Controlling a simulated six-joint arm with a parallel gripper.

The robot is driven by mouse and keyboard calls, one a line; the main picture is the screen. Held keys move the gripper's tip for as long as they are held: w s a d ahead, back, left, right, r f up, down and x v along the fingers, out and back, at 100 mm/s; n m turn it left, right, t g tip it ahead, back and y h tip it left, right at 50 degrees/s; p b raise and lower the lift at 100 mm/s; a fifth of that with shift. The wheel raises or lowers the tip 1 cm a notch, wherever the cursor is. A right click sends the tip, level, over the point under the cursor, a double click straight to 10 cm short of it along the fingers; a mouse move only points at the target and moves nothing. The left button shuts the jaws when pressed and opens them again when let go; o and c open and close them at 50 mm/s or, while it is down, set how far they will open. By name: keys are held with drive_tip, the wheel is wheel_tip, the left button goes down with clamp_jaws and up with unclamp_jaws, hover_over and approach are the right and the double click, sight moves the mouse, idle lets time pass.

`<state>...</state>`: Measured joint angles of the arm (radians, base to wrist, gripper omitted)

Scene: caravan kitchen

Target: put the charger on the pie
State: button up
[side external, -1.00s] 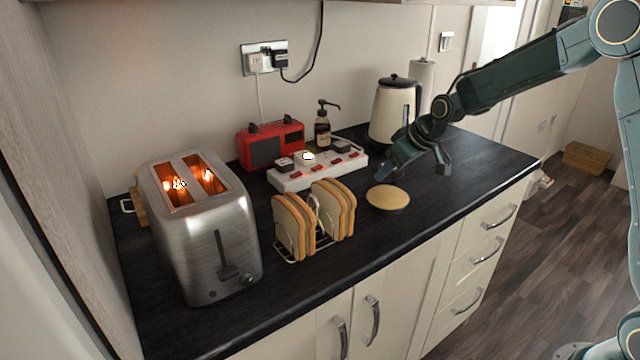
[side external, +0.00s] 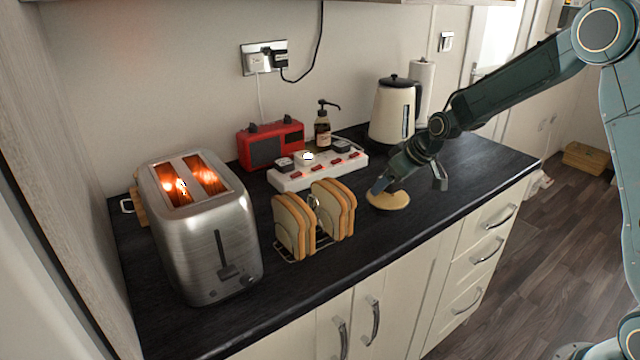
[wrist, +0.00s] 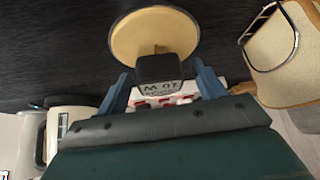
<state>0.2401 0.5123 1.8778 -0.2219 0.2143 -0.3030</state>
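The pie (side external: 389,202) is a flat round golden disc on the dark worktop, right of the toast rack. It also shows at the top of the wrist view (wrist: 132,40). The charger (wrist: 158,69) is a small black block marked 10 W, with a prong pointing toward the pie. It sits between the blue fingertips of my gripper (wrist: 163,70) and overlaps the pie's near edge in that view. In the side view my gripper (side external: 409,181) is low over the pie's back right edge. The charger is hard to make out there against the dark worktop, and contact with the pie cannot be told.
A white power strip (side external: 320,174) with plugs lies behind the pie. A toast rack with bread slices (side external: 315,218) stands close at its left. A kettle (side external: 392,110), soap bottle (side external: 322,130), red radio (side external: 271,145) and glowing toaster (side external: 205,235) surround it. The worktop's right end is clear.

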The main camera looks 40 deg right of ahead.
drive_tip(key=shift+r, duration=0.1)
drive_tip(key=shift+s+d+r, duration=0.1)
drive_tip(key=shift+s+r, duration=0.2)
drive_tip(key=shift+r, duration=0.3)
drive_tip(key=a+v, duration=0.1)
drive_tip(key=v, duration=0.9)
drive_tip(key=shift+s+d+r, duration=0.3)
drive_tip(key=shift+d, duration=0.15)
drive_tip(key=shift+r, duration=0.1)
drive_tip(key=s+a+r, duration=0.1)
drive_tip(key=s+a, duration=0.1)
drive_tip(key=s, duration=0.7)
drive_tip(key=s+a+r+m, duration=0.1)
drive_tip(key=s+a+r, duration=0.1)
drive_tip(key=s, duration=0.8)
drive_tip(key=s+a+r+m+h, duration=0.1)
drive_tip(key=s+a, duration=0.3)
drive_tip(key=s, duration=0.6)
drive_tip(key=shift+s+a+r+g, duration=0.2)
drive_tip(key=shift+r+g, duration=0.2)
drive_tip(key=shift+r, duration=0.05)
